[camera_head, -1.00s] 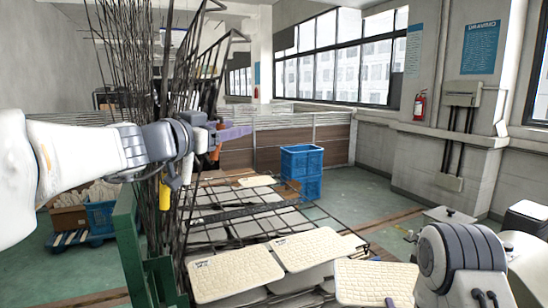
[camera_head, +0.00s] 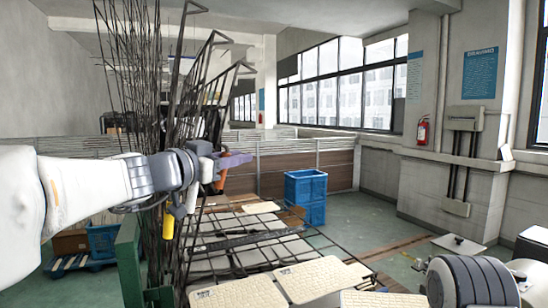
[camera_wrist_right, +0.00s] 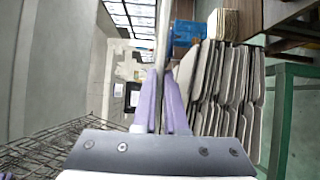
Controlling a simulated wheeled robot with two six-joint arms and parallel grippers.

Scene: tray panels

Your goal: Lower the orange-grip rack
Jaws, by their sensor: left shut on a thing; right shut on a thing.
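The orange grip (camera_head: 221,179) is on the wire rack (camera_head: 216,113), one of several dark upright racks standing close together at left. My left gripper (camera_head: 236,160) has purple fingers and is shut at the orange grip, partly hiding it. A yellow grip (camera_head: 168,224) hangs lower left of it. My right gripper (camera_wrist_right: 161,102) is shut on a thin pale thing, seemingly a panel seen edge-on (camera_wrist_right: 163,42), in the right wrist view. In the head view my right gripper is out of sight. Below, a wire rack (camera_head: 335,238) lies flat with cream panels (camera_head: 322,278) on and under it.
Stacked blue crates (camera_head: 305,196) stand on the floor beyond the racks, with a low partition (camera_head: 285,172) behind. A green post (camera_head: 128,262) stands at left. Open floor (camera_head: 365,218) lies to the right of the crates.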

